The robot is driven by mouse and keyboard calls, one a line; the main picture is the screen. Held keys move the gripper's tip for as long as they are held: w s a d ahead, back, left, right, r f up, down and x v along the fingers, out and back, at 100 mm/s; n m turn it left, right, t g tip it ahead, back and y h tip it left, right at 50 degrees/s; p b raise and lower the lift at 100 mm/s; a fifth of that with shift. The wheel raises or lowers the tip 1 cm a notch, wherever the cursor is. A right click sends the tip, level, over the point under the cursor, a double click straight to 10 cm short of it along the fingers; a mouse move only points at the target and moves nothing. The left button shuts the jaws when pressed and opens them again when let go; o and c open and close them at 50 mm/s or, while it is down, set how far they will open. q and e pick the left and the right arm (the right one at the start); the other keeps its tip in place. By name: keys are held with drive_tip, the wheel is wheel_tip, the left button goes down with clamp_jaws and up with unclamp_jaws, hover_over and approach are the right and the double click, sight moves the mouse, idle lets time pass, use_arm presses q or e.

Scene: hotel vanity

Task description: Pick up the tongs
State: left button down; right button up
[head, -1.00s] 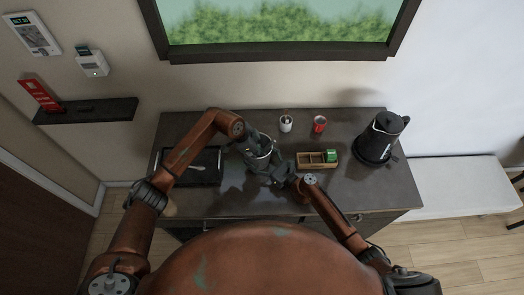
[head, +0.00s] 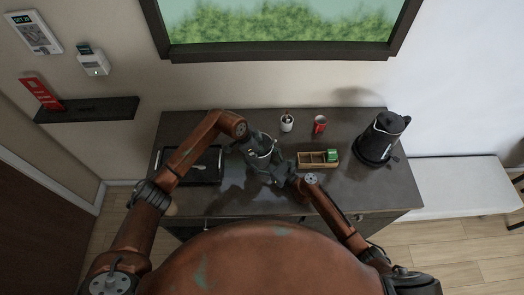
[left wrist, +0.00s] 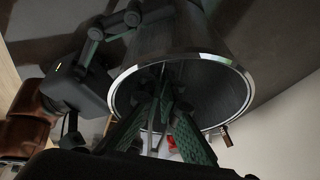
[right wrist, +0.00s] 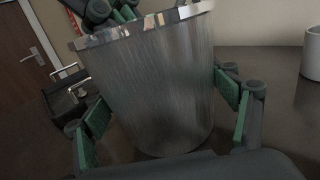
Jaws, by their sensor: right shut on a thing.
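A metal ice bucket (head: 262,150) stands near the middle of the dark counter. It fills the right wrist view (right wrist: 160,90), and its open rim faces the left wrist view (left wrist: 238,75). My right gripper (head: 288,172) is shut on the bucket, with a green-padded finger on either side of it. My left gripper (left wrist: 163,100) is at the bucket's mouth, with its fingers pointing inside. Thin metal strips show between its green-padded fingers and may be the tongs, but I cannot make out their shape. Whether the left fingers grip them is unclear.
A black tray (head: 208,178) lies at the counter's left, below my left arm. A white cup (head: 287,125) and a red cup (head: 320,126) stand at the back. A wooden box (head: 306,165) with a green item lies right of the bucket. A black kettle (head: 378,145) stands at the right.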

drive_tip(key=o, duration=1.5)
use_arm(q)
wheel_tip(320, 180, up, 10)
use_arm(e)
drive_tip(key=shift+o, duration=0.2)
drive_tip(key=v, duration=1.2)
